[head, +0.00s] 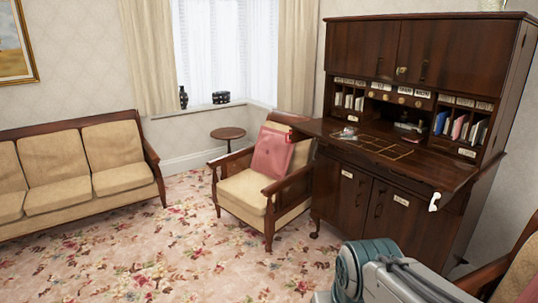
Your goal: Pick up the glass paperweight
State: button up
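A small shiny, clear-looking object with a touch of red (347,132) lies on the left part of the fold-down writing surface of a dark wooden bureau (340,190). It may be the glass paperweight, but it is too small to be sure. My arm shows as a teal and grey shape at the bottom right, in front of the bureau. My gripper is not in view.
An armchair (240,190) with a pink cushion (272,152) stands left of the bureau. A small round table (228,133) is behind it, and a sofa (70,170) is at far left. Another chair edge (490,280) shows at bottom right. The floral carpet (150,255) is clear.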

aim_at(348, 132)
jog(key=z, duration=0.25)
jog(key=i, duration=2.05)
jog(key=z, duration=0.35)
